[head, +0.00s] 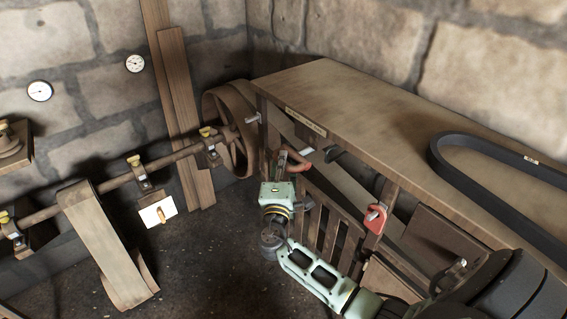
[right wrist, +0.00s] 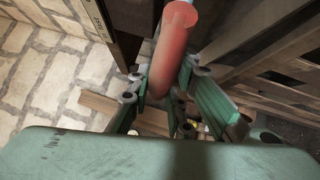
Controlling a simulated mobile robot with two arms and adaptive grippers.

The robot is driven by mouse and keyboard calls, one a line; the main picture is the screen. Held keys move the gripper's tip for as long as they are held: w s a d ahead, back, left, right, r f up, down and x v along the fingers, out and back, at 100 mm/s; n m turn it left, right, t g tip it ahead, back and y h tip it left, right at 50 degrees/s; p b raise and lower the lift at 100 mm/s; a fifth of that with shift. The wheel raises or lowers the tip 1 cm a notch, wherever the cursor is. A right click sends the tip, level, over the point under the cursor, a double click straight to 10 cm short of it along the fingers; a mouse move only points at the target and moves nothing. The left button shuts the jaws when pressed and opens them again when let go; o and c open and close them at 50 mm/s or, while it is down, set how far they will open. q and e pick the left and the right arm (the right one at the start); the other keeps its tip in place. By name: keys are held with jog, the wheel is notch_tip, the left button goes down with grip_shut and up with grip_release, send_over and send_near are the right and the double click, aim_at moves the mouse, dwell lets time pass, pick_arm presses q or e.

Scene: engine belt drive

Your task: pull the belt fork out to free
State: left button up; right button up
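The handle's lower end shows between the fingers. The rest of the fork is hidden or too dark to make out. My left gripper is not in view.
The bench top (head: 340,95) carries a black belt loop (head: 450,165). A red plate with a lever (head: 375,217) sits on the bench front. A line shaft (head: 105,186) with a wheel (head: 233,125) and a hanging flat belt (head: 103,240) stands left. The floor between is clear.

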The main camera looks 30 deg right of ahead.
grip_shut()
jog(key=shift+a, duration=0.1)
jog(key=a+b, duration=0.3)
jog(key=a, duration=0.6)
jog(key=shift+s+a, duration=0.35)
jog(key=shift+s, duration=0.05)
jog(key=shift+f, duration=0.1)
jog(key=o, duration=0.6)
grip_release()
jog(key=shift+a, duration=0.2)
jog(key=shift+c, duration=0.2)
jog(key=shift+d, duration=0.1)
